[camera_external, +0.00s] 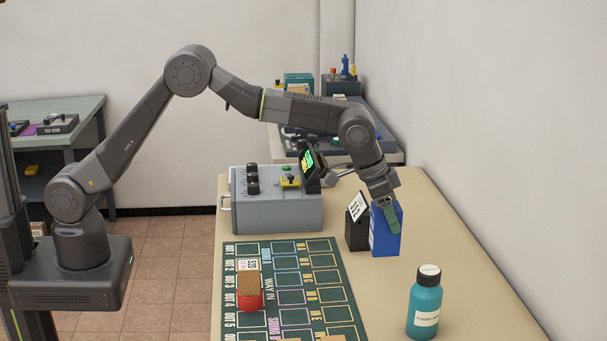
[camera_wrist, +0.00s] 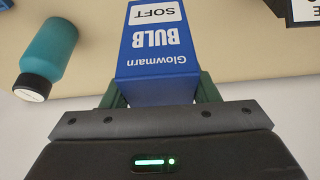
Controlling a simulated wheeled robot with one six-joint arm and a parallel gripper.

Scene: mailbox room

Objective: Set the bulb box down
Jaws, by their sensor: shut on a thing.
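The bulb box (camera_external: 386,236) is a blue carton standing upright at the right side of the table, beside a black block. In the wrist view the bulb box (camera_wrist: 156,45) shows its printed words "BULB" and "SOFT" upside down. My gripper (camera_external: 391,218) comes down on it from above and is shut on its upper part. In the wrist view the green fingers of my gripper (camera_wrist: 160,88) press on both sides of the box. The box's bottom is at or very near the table (camera_external: 440,235); I cannot tell whether it touches.
A black block (camera_external: 357,232) with a white label stands just left of the box. A teal bottle (camera_external: 425,305) stands nearer the front. A green grid mat (camera_external: 262,249) holds a red item and a brown box (camera_external: 247,283). A grey control box (camera_external: 275,210) stands behind the mat.

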